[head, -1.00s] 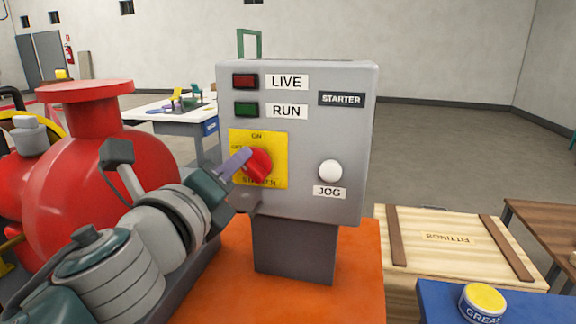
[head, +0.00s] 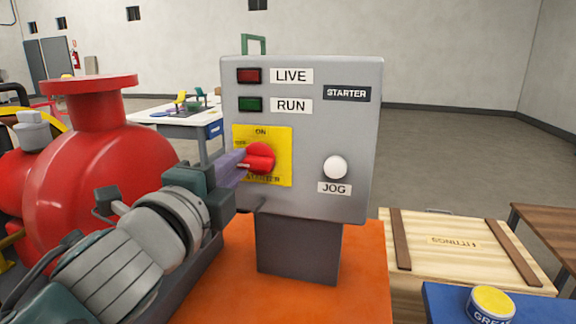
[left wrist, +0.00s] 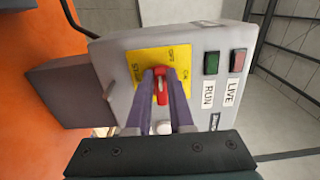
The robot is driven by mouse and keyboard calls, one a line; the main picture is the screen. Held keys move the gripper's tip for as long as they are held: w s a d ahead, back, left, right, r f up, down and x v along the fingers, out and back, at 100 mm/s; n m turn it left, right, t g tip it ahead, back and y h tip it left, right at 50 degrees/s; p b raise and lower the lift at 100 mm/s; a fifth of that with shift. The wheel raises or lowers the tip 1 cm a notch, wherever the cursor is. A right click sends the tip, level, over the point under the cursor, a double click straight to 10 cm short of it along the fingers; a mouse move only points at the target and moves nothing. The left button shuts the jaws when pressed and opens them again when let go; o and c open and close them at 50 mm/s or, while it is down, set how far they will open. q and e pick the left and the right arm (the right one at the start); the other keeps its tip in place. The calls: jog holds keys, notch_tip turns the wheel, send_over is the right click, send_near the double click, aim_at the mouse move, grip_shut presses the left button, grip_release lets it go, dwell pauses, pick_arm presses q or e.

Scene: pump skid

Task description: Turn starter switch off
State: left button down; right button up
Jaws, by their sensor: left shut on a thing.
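The starter switch is a red knob (head: 262,157) on a yellow plate (head: 282,140) on the front of the grey starter box (head: 300,205). Its plate reads ON at the top and STARTER at the bottom; a small word at the left is partly blocked. The knob's grip bar lies about level, pointing left and right. My left gripper (head: 243,166) reaches it from the left. In the left wrist view, the two purple fingers lie on either side of the red knob (left wrist: 162,90), shut on it. My right gripper is not in view.
A white JOG button (head: 335,167) sits right of the switch. Dark red LIVE (head: 249,76) and dark green RUN (head: 250,104) lamps sit above. A red pump (head: 95,180) stands close left of the box. A wooden crate (head: 470,262) and grease tin (head: 490,303) are at right.

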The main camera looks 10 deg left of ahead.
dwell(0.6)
pick_arm(q)
jog(key=c, duration=0.8)
grip_release()
jog(key=shift+s, duration=0.1)
jog(key=s, duration=0.9)
jog(key=shift+s+a, duration=0.15)
jog(key=shift+s, duration=0.25)
jog(key=shift+a+n, duration=0.1)
jog(key=shift+n, duration=0.2)
